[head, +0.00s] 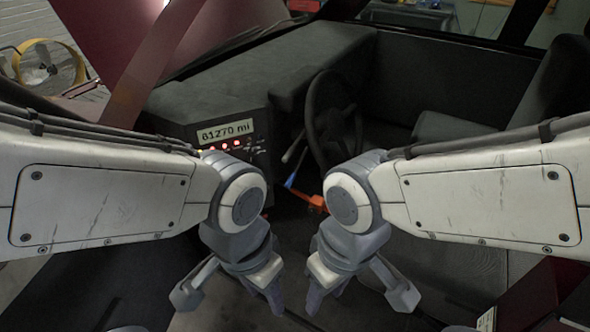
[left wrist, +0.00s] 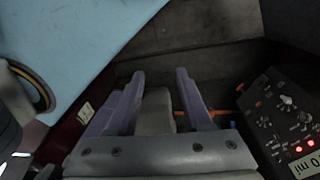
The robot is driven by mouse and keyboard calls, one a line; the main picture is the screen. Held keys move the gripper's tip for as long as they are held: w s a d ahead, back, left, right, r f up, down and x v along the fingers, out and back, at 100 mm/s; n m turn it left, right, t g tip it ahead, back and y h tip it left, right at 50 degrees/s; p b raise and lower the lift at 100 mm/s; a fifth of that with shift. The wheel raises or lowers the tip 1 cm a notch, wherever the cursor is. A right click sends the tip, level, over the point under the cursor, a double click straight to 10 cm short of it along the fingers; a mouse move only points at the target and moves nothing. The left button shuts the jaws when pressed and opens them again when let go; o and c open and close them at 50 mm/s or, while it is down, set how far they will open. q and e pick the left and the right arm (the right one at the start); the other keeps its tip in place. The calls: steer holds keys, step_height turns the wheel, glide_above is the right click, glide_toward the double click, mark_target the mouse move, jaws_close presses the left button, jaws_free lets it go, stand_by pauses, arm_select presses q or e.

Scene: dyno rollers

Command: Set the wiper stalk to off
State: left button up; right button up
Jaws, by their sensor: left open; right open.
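A dark stalk (head: 294,148) sticks out to the left of the black steering wheel (head: 332,115) in the head view. A stalk with a blue tip (head: 291,181) shows lower down, between my two wrists. I cannot tell which is the wiper stalk, nor read its setting. My left gripper (head: 229,291) is open and empty, low in front of the dashboard and nearer than the stalks. It also shows open in the left wrist view (left wrist: 160,82). My right gripper (head: 358,291) is open and empty, below the wheel and apart from the stalks.
A dash panel (head: 253,150) with knobs, lit red lamps and a "61270 mi" display (head: 225,131) stands left of the wheel. An orange part (head: 314,201) lies below the wheel, close to the blue tip. A dark seat (head: 545,105) is at right.

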stand_by(0.3)
arm_select(q)
steer(key=shift+o, duration=0.6)
steer(key=t+h+b, duration=0.6)
steer(key=t+b, duration=1)
steer(key=b, duration=1.8)
glide_toward(287, 186)
steer(key=w, duration=0.2)
steer(key=x, duration=0.3)
steer(key=b+x, duration=0.1)
steer(key=x, duration=0.6)
steer(key=shift+d+b, duration=0.3)
steer(key=shift+d, duration=0.2)
jaws_close()
